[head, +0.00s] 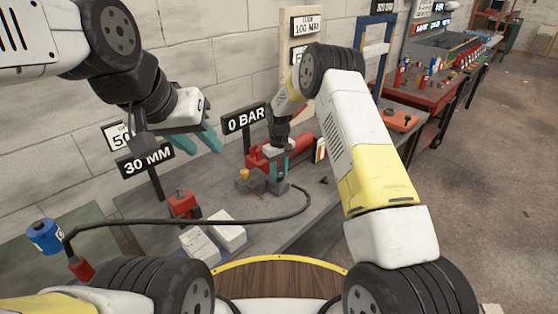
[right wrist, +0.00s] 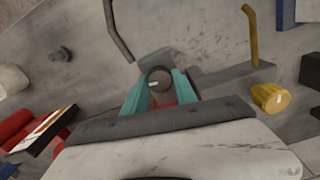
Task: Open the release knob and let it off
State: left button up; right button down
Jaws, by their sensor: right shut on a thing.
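A red hand pump (head: 297,146) with a grey base stands on the bench at centre. My right gripper (head: 278,172) reaches down at it. In the right wrist view its teal fingers (right wrist: 158,95) are shut on a round dark knob (right wrist: 155,78) with a white mark on top, which appears to be the release knob. A yellow knob (right wrist: 270,98) sits to the right on the grey block, apart from the fingers; it also shows in the head view (head: 243,174). My left gripper (head: 198,143) is open and empty above the bench, left of the pump.
A "0 BAR" sign (head: 245,119) stands behind the pump and a "30 MM" sign (head: 146,161) further left. A black hose (head: 230,222) curves over the bench past a red jack-like block (head: 184,204) and white papers (head: 228,232). A blue cylinder (head: 44,236) is at far left.

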aim_at(279, 174)
dwell(0.4)
jog(key=c, duration=1)
grip_release()
jog(key=shift+r, duration=0.1)
notch_tip(279, 174, up, 8)
jog(key=shift+f, duration=0.15)
